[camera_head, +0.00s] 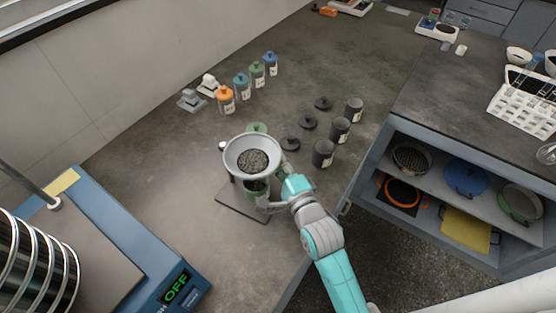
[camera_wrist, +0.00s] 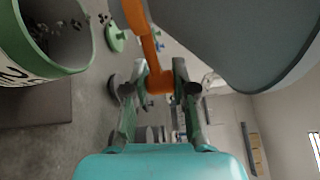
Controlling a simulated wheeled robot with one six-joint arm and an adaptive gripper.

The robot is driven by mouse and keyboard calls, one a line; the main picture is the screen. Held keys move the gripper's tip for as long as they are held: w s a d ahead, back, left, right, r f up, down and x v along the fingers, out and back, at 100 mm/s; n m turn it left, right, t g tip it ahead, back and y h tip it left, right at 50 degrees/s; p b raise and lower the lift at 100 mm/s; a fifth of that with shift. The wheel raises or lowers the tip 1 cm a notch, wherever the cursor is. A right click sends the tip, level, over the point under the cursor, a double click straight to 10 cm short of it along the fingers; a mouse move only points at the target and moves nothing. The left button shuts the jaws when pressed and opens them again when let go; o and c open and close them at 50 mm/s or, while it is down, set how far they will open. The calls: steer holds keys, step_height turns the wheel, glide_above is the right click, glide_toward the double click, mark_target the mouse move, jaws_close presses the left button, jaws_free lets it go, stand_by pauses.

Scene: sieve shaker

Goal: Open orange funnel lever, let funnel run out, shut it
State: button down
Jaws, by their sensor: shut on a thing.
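The grey funnel (camera_head: 240,147) stands on a stand with a dark base plate (camera_head: 236,208) and holds dark granules (camera_head: 254,161). A green-rimmed jar (camera_head: 258,193) with a label is under it. In the wrist view the funnel (camera_wrist: 235,40) fills the upper right and the jar (camera_wrist: 30,70) the left; dark bits show at the jar's mouth. The orange lever (camera_wrist: 142,40) runs down from the funnel into my gripper (camera_wrist: 160,88), whose fingers are closed on its end. In the head view my gripper (camera_head: 274,206) is beside the funnel, and the lever is hidden.
Several colored-lid bottles (camera_head: 242,86) stand behind the funnel. Dark jars (camera_head: 340,130) and loose dark lids (camera_head: 308,122) are to the right. The blue shaker (camera_head: 150,295) reading OFF is front left. A shelf cabinet (camera_head: 370,188) stands right.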

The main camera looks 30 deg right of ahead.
steer(key=shift+r, duration=0.1)
steer(key=c, duration=0.9)
jaws_free()
steer(key=s, duration=1.2)
steer(key=shift+a, duration=0.2)
steer(key=s+f+n+g, duration=0.1)
steer(key=s+n, duration=0.5)
steer(key=s, duration=0.2)
steer(key=s+a+f+n+g, duration=0.1)
steer(key=s+f+n, duration=0.1)
steer(key=s+n, duration=0.5)
steer(key=s+a+f+n+g+y, duration=0.1)
steer(key=s+n, duration=0.6)
steer(key=s, duration=0.4)
steer(key=shift+a+f, duration=0.2)
